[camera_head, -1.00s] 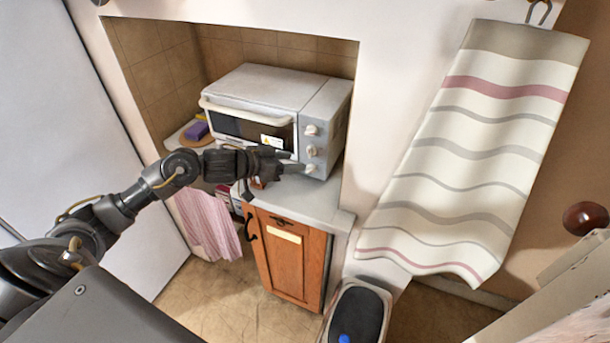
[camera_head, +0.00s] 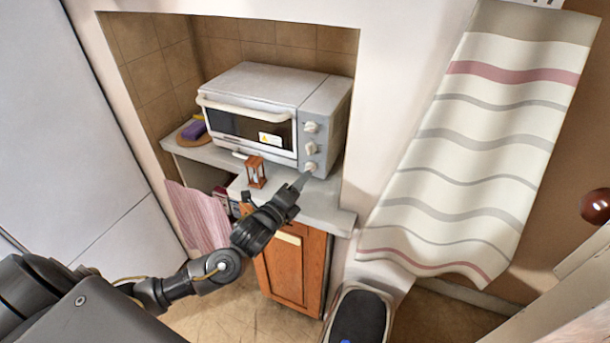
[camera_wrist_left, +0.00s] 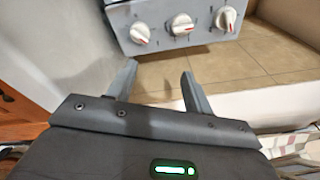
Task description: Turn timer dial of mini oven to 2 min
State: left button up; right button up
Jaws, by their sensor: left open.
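The white mini oven (camera_head: 270,87) stands on the counter in a tiled niche. Its right-hand panel carries a column of three pale dials: top dial (camera_head: 311,127), middle dial (camera_head: 311,148) and bottom dial (camera_head: 310,167). I cannot read which is the timer. The left wrist view shows the dials in a row, with red marks: left dial (camera_wrist_left: 139,32), middle dial (camera_wrist_left: 181,24), right dial (camera_wrist_left: 226,18). My left gripper (camera_head: 297,186) is open and empty, below and in front of the bottom dial; its fingers (camera_wrist_left: 158,73) are apart from the dials. My right gripper is not in view.
A small wooden hourglass (camera_head: 256,172) stands on the counter (camera_head: 325,200) left of my gripper. A purple sponge (camera_head: 195,130) lies left of the oven. A striped towel (camera_head: 470,150) hangs at the right. A bin (camera_head: 358,315) stands on the floor below.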

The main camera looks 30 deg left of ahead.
aim_at(310, 168)
pick_arm(q)
jog(key=w+f+m+y, duration=0.1)
jog(key=w, duration=0.1)
jog(key=w+a+f+m+y+p, duration=0.1)
jog(key=w, duration=0.2)
jog(key=w+f+m+y, duration=0.1)
jog(key=w, duration=0.2)
jog(key=shift+w+a+m, duration=0.25)
jog(key=shift+a+m, duration=0.05)
jog(key=shift+m, duration=0.1)
dwell(0.4)
jog(key=c, duration=0.9)
jog(key=shift+r+m+p, duration=0.15)
jog(key=shift+m+p, duration=0.15)
jog(key=shift+p, duration=0.55)
jog(key=shift+c, duration=0.3)
jog(key=shift+a, duration=0.1)
jog(key=o, duration=1)
jog(key=shift+c, duration=0.2)
